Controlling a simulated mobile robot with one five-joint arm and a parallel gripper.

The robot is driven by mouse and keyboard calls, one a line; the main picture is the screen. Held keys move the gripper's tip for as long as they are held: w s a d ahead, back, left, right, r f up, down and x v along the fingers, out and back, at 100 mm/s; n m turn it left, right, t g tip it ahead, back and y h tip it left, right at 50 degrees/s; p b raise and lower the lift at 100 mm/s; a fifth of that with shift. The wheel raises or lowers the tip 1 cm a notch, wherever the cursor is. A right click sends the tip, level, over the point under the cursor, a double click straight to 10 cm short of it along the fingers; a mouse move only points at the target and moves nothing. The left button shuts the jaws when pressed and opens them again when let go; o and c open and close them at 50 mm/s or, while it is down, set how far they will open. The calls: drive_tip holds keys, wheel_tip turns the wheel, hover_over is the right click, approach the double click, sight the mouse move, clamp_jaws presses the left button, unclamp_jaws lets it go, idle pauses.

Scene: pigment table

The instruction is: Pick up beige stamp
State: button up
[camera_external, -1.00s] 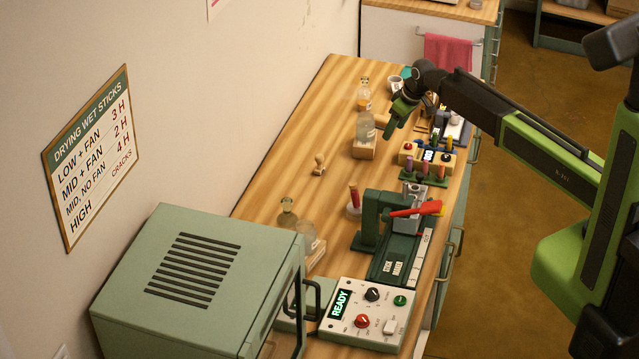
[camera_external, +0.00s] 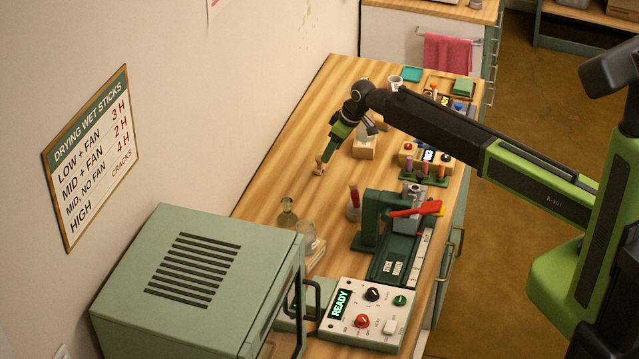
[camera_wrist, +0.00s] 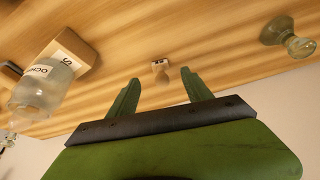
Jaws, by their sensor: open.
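The beige stamp (camera_external: 318,169) stands on the wooden table near the wall, partly hidden by my gripper (camera_external: 327,157) in the external view. My gripper is just above and beside it, pointing down. In the wrist view, the small stamp (camera_wrist: 160,66) shows beyond the gap between my two green fingertips (camera_wrist: 161,77). The fingers are spread apart with nothing held. I cannot tell from these views whether a finger touches the stamp.
A labelled glass bottle (camera_wrist: 42,88) and a wooden block (camera_wrist: 73,52) stand left in the wrist view. A glass bottle (camera_wrist: 290,36) is at right. The green press (camera_external: 372,235) and control box (camera_external: 367,312) stand nearer the external camera. Table around the stamp is clear.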

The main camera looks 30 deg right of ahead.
sight(322, 168)
drive_tip(key=b+x, duration=0.6)
drive_tip(key=x, duration=0.2)
drive_tip(key=shift+w+a+f, duration=0.1)
drive_tip(key=shift+w+f, duration=0.05)
drive_tip(key=shift+r, duration=0.25)
clamp_jaws()
